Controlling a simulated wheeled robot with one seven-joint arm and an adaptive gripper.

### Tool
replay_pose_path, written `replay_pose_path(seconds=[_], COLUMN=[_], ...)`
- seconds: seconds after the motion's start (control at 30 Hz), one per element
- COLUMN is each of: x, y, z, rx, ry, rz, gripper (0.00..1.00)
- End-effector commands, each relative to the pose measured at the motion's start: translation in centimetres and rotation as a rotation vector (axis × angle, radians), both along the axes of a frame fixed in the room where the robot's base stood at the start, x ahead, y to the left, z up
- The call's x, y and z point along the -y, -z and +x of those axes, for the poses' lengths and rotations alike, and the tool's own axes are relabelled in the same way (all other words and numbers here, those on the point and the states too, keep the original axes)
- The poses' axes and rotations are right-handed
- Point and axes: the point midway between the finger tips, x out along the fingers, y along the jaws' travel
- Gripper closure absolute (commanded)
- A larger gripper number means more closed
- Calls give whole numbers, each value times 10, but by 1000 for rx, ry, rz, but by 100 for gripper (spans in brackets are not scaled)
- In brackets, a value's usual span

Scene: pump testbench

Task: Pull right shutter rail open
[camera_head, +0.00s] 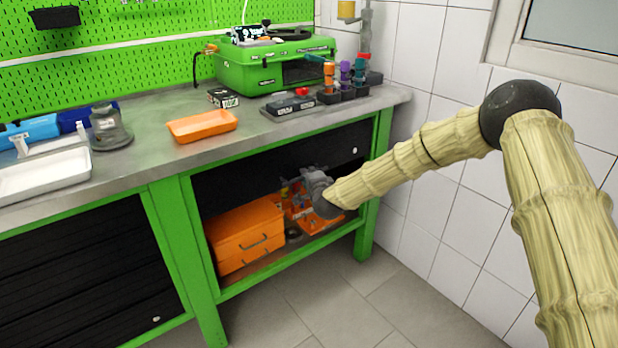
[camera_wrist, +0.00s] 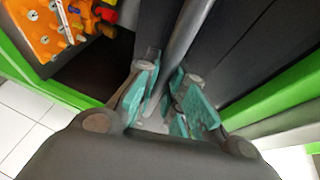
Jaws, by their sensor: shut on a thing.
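The right shutter (camera_head: 235,178) is a black panel under the worktop. It covers the upper part of the right compartment, and the lower part is open. Its grey rail (camera_wrist: 186,32) runs between my fingers in the wrist view. My gripper (camera_wrist: 166,98), with teal finger pads, is shut on this rail. In the head view my gripper (camera_head: 312,178) is at the shutter's lower edge, right of the compartment's middle. My gripper and wrist hide part of the rail and the compartment there.
An orange toolbox (camera_head: 245,238) and an orange tray (camera_head: 328,220) with small parts stand inside the compartment. The left shutter (camera_head: 85,275) is down. The green frame leg (camera_head: 368,225) and tiled wall (camera_head: 430,215) are right of the opening. Floor in front is clear.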

Motion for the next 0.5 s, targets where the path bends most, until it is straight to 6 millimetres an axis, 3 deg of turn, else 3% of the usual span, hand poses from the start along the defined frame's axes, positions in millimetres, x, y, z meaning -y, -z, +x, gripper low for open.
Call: replay_pose_path(seconds=[0.13,0.17,0.27,0.5], x=[0,0,0,0], y=[0,0,0,0], z=[0,0,0,0], rx=[1,1,0,0], ry=[1,1,1,0], rz=[0,0,0,0], gripper=[100,85,67,66])
